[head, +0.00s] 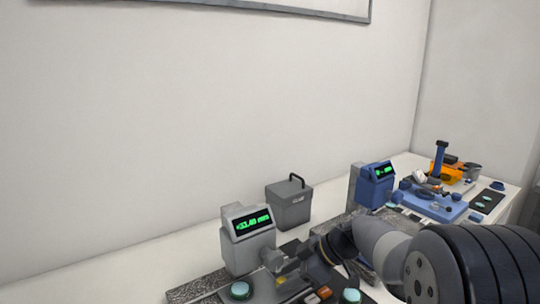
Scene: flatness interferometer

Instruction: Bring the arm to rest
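My arm reaches in from the lower right, with a black ribbed joint and a grey link, and points left over the bench. My gripper (318,262) is at its far end, low over the bench beside a grey gauge (248,248) with a green readout. It is small and dark against the parts behind it, so I cannot make out its fingers or anything between them. I cannot tell whether it touches anything.
A grey lidded box (289,206) stands behind the gauge. A blue gauge (375,186) is further right. A blue plate (437,206) and an orange tray (462,172) with small parts lie at the right end. The white bench (120,272) is bare at left.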

